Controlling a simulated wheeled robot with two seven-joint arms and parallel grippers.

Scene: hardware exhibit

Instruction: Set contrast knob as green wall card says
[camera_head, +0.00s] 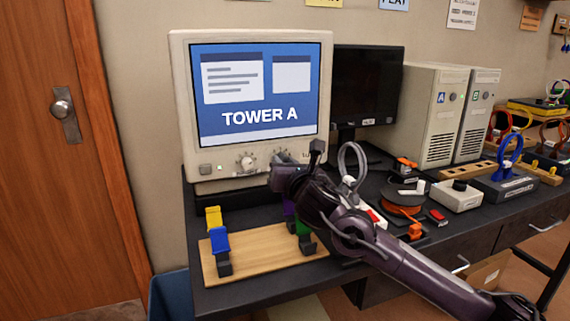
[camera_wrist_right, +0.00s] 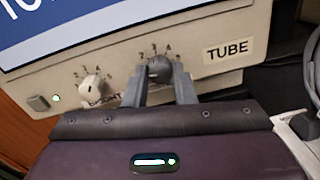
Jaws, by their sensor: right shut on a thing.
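The beige tube monitor (camera_head: 180,110) shows "TOWER A" on a blue screen. Its lower panel has a light knob (camera_head: 246,161) on the left and a dark grey knob (camera_wrist_right: 160,68) to the right. The light knob also shows in the right wrist view (camera_wrist_right: 93,85), with its lettering partly hidden. My right gripper (camera_wrist_right: 160,80) is shut on the dark grey knob, with a finger on each side; its label is covered. In the head view my right gripper (camera_head: 285,162) hides that knob. No green wall card can be made out. My left gripper is out of view.
A wooden board (camera_head: 250,262) with coloured clips lies in front of the monitor. A dark flat screen (camera_head: 368,85) and two beige towers (camera_head: 425,105) stand to the right. Cables and small devices fill the bench there. Cards on the wall are mostly cut off.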

